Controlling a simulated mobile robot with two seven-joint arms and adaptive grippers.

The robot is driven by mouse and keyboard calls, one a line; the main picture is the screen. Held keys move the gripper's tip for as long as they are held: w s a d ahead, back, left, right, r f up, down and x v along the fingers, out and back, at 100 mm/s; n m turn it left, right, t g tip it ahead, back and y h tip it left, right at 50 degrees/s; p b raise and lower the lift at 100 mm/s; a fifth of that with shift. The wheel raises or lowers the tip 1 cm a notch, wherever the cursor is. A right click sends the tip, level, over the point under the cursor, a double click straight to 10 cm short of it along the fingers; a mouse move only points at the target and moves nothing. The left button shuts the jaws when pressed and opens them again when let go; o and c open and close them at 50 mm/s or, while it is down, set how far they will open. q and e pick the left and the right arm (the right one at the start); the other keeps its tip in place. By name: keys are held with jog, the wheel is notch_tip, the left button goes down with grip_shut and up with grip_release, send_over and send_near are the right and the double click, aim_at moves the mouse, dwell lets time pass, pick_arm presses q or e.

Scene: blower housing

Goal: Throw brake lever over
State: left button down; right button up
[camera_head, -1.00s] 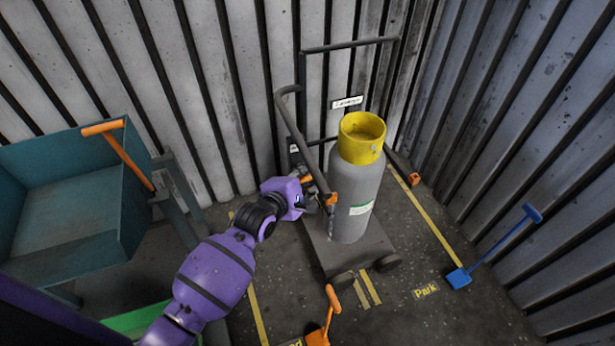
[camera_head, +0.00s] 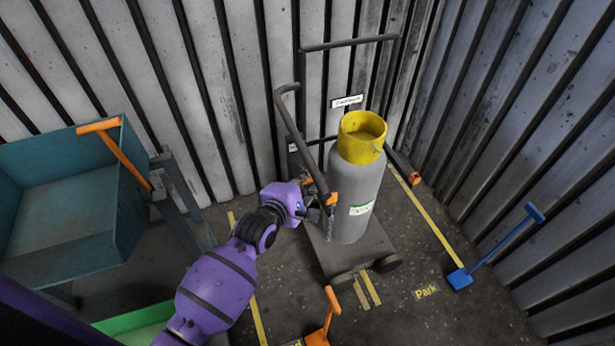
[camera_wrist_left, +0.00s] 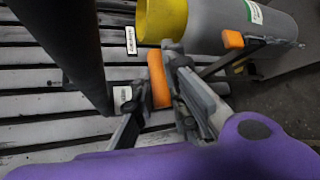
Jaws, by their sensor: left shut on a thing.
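A grey cylinder (camera_head: 352,205) with a yellow collar (camera_head: 362,137) stands upright on a wheeled trolley (camera_head: 318,243). The brake lever shows as an orange grip (camera_wrist_left: 158,78) between my left fingers in the left wrist view; in the head view a small orange bit (camera_head: 307,181) shows by the gripper. My left gripper (camera_head: 314,207) is shut on that lever, low beside the trolley's left side. The lever's lower end is hidden by my gripper. A second orange piece (camera_head: 332,199) sits on the trolley's front, near a hanging chain. My right gripper is not in view.
A ribbed metal wall (camera_head: 235,90) stands close behind. A teal bin (camera_head: 70,245) with an orange-handled tool (camera_head: 120,160) is at left. A blue shovel (camera_head: 490,250) and an orange tool (camera_head: 328,315) are on the floor. Open floor lies right of the trolley.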

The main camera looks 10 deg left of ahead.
pick_arm(q)
notch_tip(320, 180, down, 10)
jog(key=m+t+h+b, duration=0.1)
jog(key=m+t+b, duration=0.6)
jog(key=b, duration=1.2)
jog(key=shift+w+a+m+h, duration=0.15)
jog(key=shift+w+m+h, duration=0.05)
jog(key=shift+m+h, duration=0.25)
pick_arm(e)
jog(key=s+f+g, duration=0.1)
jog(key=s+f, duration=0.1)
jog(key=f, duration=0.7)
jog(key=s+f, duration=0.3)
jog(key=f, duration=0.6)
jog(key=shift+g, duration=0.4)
pick_arm(q)
jog(key=shift+f, duration=0.1)
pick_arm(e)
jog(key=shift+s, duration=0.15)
pick_arm(q)
jog(key=c, duration=1.7)
grip_release()
jog(key=shift+v, duration=3.75)
jog(key=shift+f, duration=0.1)
